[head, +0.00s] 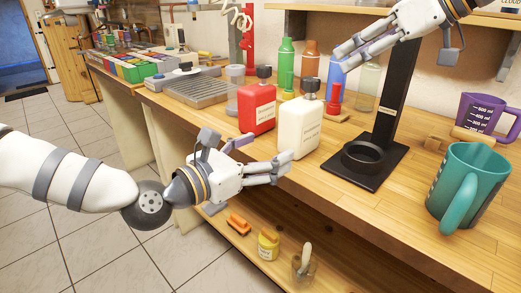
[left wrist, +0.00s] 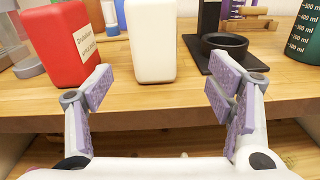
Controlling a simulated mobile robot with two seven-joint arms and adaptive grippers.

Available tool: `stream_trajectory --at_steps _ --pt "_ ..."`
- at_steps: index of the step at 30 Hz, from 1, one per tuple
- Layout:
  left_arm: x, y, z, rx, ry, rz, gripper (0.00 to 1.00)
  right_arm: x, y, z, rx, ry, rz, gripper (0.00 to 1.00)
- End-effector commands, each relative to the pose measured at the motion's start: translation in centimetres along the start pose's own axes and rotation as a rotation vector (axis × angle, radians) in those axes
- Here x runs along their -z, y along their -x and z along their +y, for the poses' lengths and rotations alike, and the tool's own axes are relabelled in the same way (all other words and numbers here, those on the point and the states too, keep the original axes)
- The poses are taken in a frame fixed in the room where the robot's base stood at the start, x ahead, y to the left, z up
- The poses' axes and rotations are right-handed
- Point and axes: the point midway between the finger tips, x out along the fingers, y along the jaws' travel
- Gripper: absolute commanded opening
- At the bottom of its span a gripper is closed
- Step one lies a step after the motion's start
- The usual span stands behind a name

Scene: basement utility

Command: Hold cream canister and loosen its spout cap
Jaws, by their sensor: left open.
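The cream canister (head: 300,128) stands upright near the front edge of the wooden workbench, with a dark spout cap (head: 311,87) on its top. My left gripper (head: 268,157) is open and empty just in front of it, low by the bench edge. In the left wrist view the cream canister (left wrist: 151,45) stands ahead, between the lines of the spread fingers (left wrist: 160,95) and apart from them; its cap is out of frame. My right gripper (head: 342,60) is above the bench, up and right of the canister; its fingers are apart with nothing between them.
A red canister (head: 257,107) stands close left of the cream one. A black stand (head: 365,168) with a ring is to the right, a teal measuring jug (head: 468,185) beyond it. Bottles line the back. A lower shelf (head: 330,277) holds small items.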

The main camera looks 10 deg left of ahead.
Motion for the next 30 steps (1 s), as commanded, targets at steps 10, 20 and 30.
stream_trajectory --at_steps 10,20,30 --pt "-2.0 -4.5 0.8 -0.011 0.050 -0.045 0.75 -0.1 -0.1 0.0 0.000 -0.001 -0.001 0.33" --pt "-2.2 -11.2 1.0 -0.013 0.052 -0.044 0.75 0.0 0.0 0.0 0.000 0.000 0.000 0.33" --pt "-2.2 -12.2 1.0 -0.013 0.054 -0.042 0.75 0.0 0.0 0.0 0.000 0.000 0.000 0.33"
